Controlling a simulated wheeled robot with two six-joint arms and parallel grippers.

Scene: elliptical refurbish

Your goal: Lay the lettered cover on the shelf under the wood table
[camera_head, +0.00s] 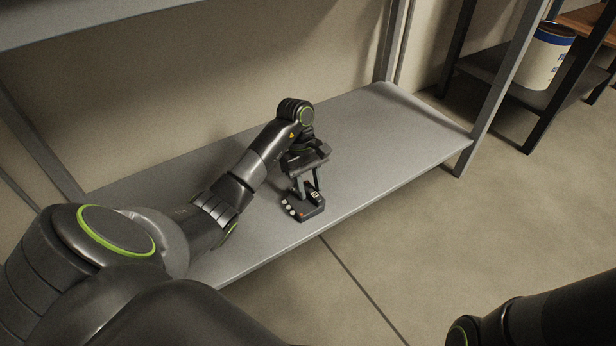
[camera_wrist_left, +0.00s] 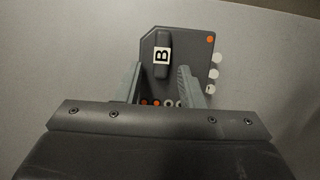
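The lettered cover (camera_head: 306,208) is a small dark block on a grey metal shelf. In the left wrist view the cover (camera_wrist_left: 195,50) shows a raised handle with a white "B" label, orange dots and white knobs along its edges. My left gripper (camera_head: 307,188) reaches down over it. In the left wrist view its fingers (camera_wrist_left: 161,72) are apart, on either side of the handle's line, with a gap to the handle. The wood table (camera_head: 590,24) is at the top right, with a dark shelf (camera_head: 482,68) under it. My right gripper is out of view.
A white and blue bucket (camera_head: 545,57) stands at the wood table's lower shelf. Grey metal uprights (camera_head: 500,92) frame the shelf that holds the cover (camera_head: 306,208). The rest of that grey shelf (camera_head: 390,130) is bare. Open floor (camera_head: 480,220) lies in front.

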